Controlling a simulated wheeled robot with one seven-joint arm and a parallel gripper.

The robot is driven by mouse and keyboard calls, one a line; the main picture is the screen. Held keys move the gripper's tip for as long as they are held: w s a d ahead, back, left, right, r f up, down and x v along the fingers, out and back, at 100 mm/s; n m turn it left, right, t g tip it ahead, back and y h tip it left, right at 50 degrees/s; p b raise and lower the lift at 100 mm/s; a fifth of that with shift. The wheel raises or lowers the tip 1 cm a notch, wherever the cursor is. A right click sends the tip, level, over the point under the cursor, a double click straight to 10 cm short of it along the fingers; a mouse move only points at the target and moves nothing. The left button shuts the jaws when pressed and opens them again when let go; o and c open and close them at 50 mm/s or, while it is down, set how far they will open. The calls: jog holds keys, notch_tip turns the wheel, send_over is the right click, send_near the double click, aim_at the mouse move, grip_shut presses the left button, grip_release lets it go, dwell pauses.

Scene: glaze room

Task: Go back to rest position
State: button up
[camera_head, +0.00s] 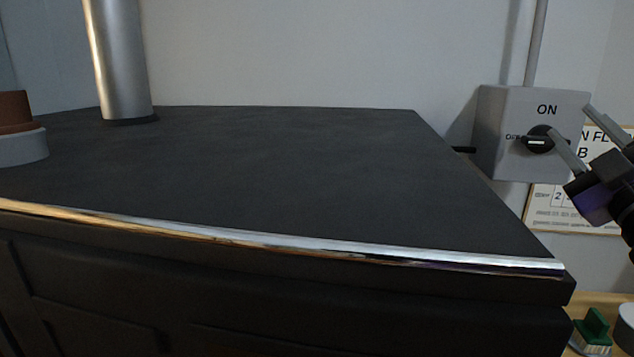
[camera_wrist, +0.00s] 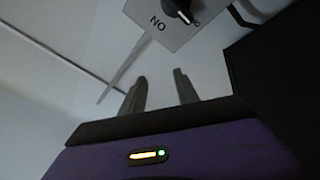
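My gripper (camera_head: 571,120) is at the right edge of the head view, in front of a grey wall switch box (camera_head: 493,135). Its two fingers are apart with nothing between them; they also show open in the wrist view (camera_wrist: 160,76). The box has a black rotary knob (camera_head: 540,141) with a pale bar lying about level. "ON" is printed above the knob, and a smaller label at its left is hard to read. In the wrist view the knob (camera_wrist: 178,9) is at the top edge, beyond the fingertips and apart from them.
A dark counter (camera_head: 280,165) with a shiny front edge fills the middle, its top mostly clear. A metal column (camera_head: 122,60) and a brown-and-grey round object (camera_head: 18,145) stand at left. A sign (camera_head: 560,213) hangs behind my gripper. A green-topped object (camera_head: 592,328) sits lower right.

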jog(key=s+a+f+m+h, duration=0.1)
jog(key=s+a+f+m, duration=0.35)
jog(key=f, duration=0.45)
jog(key=s+a+f+m+g+h, duration=0.1)
jog(key=s+a+f+m, duration=0.25)
jog(key=s+f, duration=0.4)
jog(key=s+a+f+m, duration=0.3)
jog(key=f+m, duration=0.2)
jog(key=f, duration=0.5)
jog(key=s+a+f+n+g+y, duration=0.2)
jog(key=s+f, duration=0.6)
jog(key=s, duration=0.4)
jog(key=s+a+f+n+g+y, duration=0.2)
jog(key=s+a+f+g+y, duration=0.2)
jog(key=s+a+f, duration=0.3)
jog(key=s+f, duration=0.2)
jog(key=s, duration=0.3)
jog(key=shift+s+a+g, duration=0.15)
jog(key=shift+a+g, duration=0.1)
jog(key=shift+g, duration=0.05)
jog(key=shift+f, duration=0.1)
